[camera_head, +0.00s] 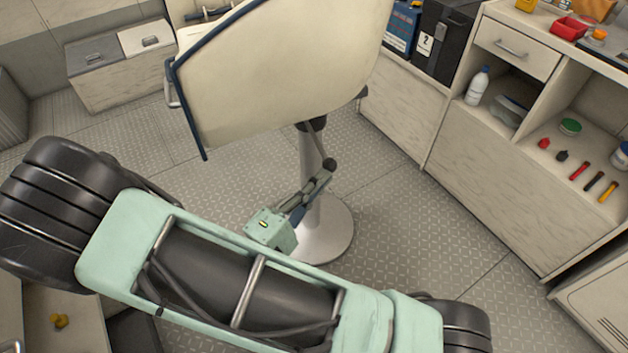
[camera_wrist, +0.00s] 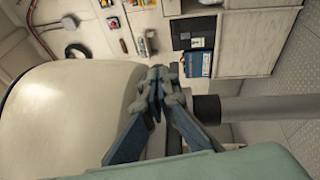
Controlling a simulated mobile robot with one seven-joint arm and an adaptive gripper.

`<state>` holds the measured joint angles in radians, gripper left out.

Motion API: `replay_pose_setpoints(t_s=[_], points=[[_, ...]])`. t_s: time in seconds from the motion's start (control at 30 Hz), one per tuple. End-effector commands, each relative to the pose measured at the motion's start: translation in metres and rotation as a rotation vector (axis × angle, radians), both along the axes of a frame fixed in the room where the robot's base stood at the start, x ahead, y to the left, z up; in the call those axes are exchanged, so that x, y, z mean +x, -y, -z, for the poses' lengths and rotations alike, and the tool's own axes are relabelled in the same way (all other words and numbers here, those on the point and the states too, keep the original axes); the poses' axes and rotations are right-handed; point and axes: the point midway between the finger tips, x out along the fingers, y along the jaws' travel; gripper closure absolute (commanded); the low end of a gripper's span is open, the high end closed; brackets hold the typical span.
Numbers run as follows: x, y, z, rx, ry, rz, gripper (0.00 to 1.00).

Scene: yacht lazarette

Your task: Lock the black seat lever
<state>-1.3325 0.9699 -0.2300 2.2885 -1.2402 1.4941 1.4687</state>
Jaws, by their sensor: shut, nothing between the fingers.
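The cream seat (camera_head: 275,70) with blue edging stands on a metal pedestal (camera_head: 310,165) with a round base. A dark part (camera_head: 313,124) under the seat meets the top of the pedestal; I cannot tell clearly whether it is the black lever. A small dark piece (camera_head: 363,91) also shows at the seat's right edge. My gripper (camera_head: 328,165) is below the seat, in front of the pedestal. In the wrist view its fingertips (camera_wrist: 160,78) are together and empty, close to the seat's underside (camera_wrist: 80,110), with the pedestal's dark collar (camera_wrist: 208,108) to the right.
A wooden cabinet (camera_head: 500,150) with shelves, a white bottle (camera_head: 478,86) and small tools stands at the right. A low locker (camera_head: 120,65) is at the back left. The patterned floor (camera_head: 390,235) between pedestal and cabinet is clear.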

Motion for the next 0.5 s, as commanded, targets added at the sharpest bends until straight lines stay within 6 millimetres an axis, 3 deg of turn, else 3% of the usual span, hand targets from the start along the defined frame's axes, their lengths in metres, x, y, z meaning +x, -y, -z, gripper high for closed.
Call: replay_pose_setpoints(t_s=[0.5], points=[[0.0027, 0.0116, -0.0002, 0.0, 0.0, 0.002, 1.0]])
